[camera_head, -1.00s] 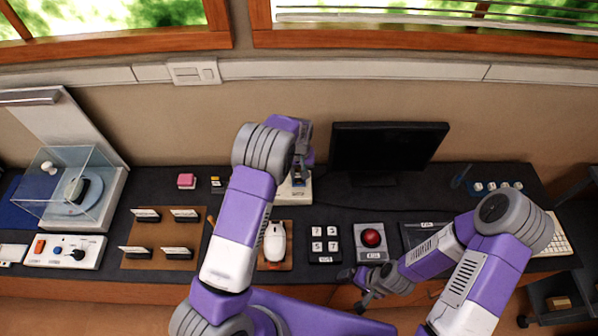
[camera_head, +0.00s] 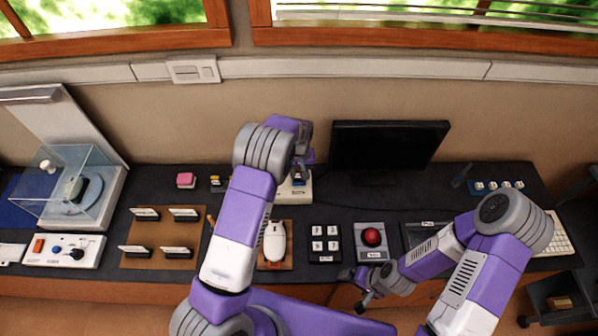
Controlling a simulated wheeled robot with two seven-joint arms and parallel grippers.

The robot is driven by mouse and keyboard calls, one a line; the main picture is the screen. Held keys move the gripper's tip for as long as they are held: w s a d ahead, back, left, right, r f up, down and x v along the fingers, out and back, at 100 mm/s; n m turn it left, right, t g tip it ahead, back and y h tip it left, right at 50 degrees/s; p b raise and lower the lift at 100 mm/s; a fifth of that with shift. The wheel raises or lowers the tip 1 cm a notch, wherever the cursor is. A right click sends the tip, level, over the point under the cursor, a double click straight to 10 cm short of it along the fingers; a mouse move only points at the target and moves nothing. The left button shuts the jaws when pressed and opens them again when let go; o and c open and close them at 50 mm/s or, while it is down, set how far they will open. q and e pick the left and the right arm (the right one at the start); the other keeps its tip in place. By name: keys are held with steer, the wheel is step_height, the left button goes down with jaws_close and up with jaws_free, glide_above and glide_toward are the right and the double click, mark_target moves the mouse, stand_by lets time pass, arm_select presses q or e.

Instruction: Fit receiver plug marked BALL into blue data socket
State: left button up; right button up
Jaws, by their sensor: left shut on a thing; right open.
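My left gripper (camera_head: 301,167) is at the back of the desk, left of the monitor, pointing down over a white box (camera_head: 299,194). It is shut on a small dark thing, probably the receiver plug, mostly hidden by the gripper and wrist. I cannot read a BALL marking. I cannot make out the blue data socket or tell whether the held thing touches the box. My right gripper (camera_head: 366,291) is open and empty at the front edge of the desk, below the red ball unit.
The black monitor (camera_head: 388,147) stands right of my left gripper. A white mouse (camera_head: 274,241), a number-key block (camera_head: 325,244) and a red ball unit (camera_head: 372,238) line the front. A card board (camera_head: 161,236) and glass case (camera_head: 68,184) stand left.

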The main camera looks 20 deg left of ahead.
arm_select(q)
steer(key=shift+s+d+f+b, duration=0.15)
steer(key=shift+s+f+b, duration=0.15)
steer(key=shift+f+b, duration=0.35)
stand_by(0.7)
steer(key=o, duration=1.6)
steer(key=shift+c, duration=0.2)
steer(key=shift+w+a+r+p, duration=0.1)
steer(key=shift+w+r+p, duration=0.1)
steer(key=shift+r+p, duration=0.4)
steer(key=shift+w+a+r+p, duration=0.15)
steer(key=shift+r+p, duration=0.25)
steer(key=shift+r, duration=0.35)
steer(key=shift+s+d+r+p, duration=0.1)
steer(key=shift+r+p, duration=1.2)
steer(key=shift+r, duration=0.8)
